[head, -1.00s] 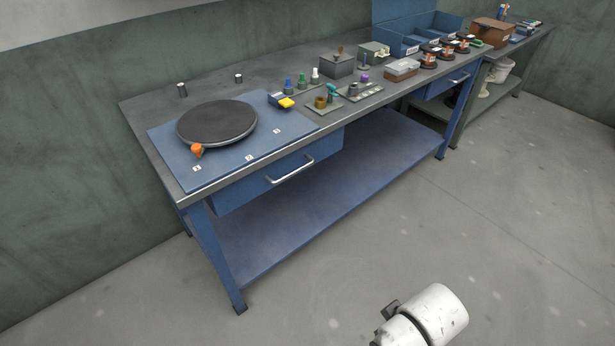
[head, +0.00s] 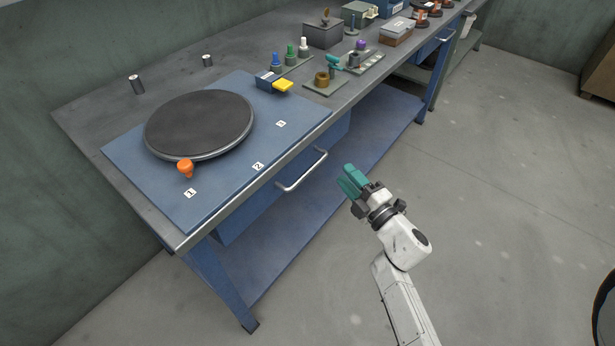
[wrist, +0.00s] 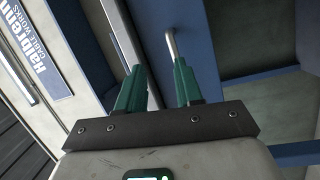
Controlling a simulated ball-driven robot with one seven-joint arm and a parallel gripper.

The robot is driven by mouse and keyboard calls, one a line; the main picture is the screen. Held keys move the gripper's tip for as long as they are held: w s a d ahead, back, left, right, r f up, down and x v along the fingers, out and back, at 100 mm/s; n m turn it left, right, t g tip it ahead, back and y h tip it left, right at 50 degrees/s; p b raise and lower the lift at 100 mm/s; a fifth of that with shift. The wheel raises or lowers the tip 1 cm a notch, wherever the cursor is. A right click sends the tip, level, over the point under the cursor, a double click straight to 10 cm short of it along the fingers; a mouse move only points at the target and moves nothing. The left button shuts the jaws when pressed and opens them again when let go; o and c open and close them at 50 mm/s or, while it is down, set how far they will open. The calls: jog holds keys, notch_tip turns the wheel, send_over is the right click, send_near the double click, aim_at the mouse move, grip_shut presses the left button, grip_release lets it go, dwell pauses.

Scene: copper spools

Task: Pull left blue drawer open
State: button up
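The left blue drawer (head: 248,214) sits under the near end of the workbench and looks shut. Its silver bar handle (head: 302,170) runs along the front. My gripper (head: 347,179), with teal fingers, is to the right of the handle in the head view, out in front of the drawer and apart from it. In the wrist view the two fingers (wrist: 158,66) are spread with nothing between them. The handle (wrist: 171,45) shows beyond the fingertips, nearer the right finger's line.
A round dark turntable (head: 200,122) with an orange knob (head: 185,168) is on the blue mat above the drawer. The bench's lower shelf (head: 375,125) and a blue leg (head: 226,285) are below. The floor (head: 500,220) to the right is clear.

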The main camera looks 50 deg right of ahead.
aim_at(308, 171)
jog(key=a+f+n+t+y, duration=0.2)
jog(key=a+f+n+y, duration=0.15)
jog(key=n+y, duration=0.25)
jog(key=x, duration=0.6)
jog(key=b+x, duration=0.1)
jog(key=x, duration=0.3)
jog(key=shift+a+r, duration=0.2)
jog(key=shift+a, duration=0.1)
grip_shut()
